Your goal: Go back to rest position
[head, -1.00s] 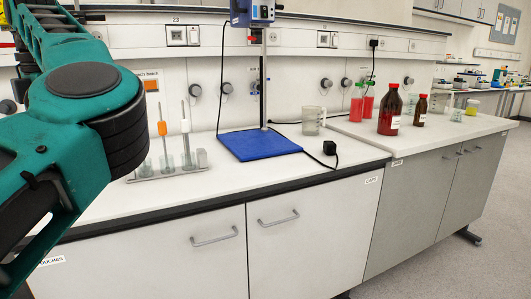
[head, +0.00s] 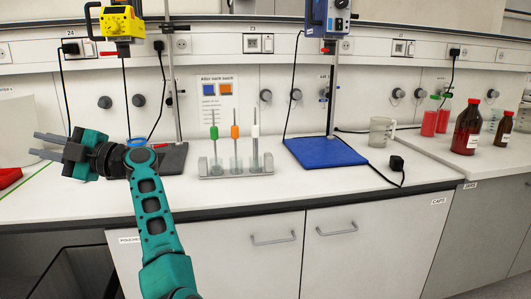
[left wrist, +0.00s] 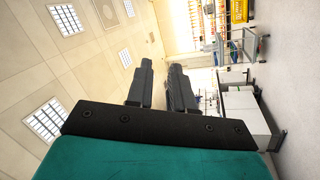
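My left gripper (head: 40,146) shows at the left of the head view. It points left, above the white bench, with its two fingers apart and nothing between them. In the left wrist view the same gripper (left wrist: 160,66) is empty, with a gap between its dark fingers. My teal arm comes up from the bottom of the head view to it. My right gripper is not in view.
A sample rack (head: 238,174) with green, orange and white-topped pieces stands mid-bench. A blue stand base (head: 325,152), a glass beaker (head: 380,132) and red-brown bottles (head: 467,130) are to the right. A yellow device (head: 122,22) hangs above at the left.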

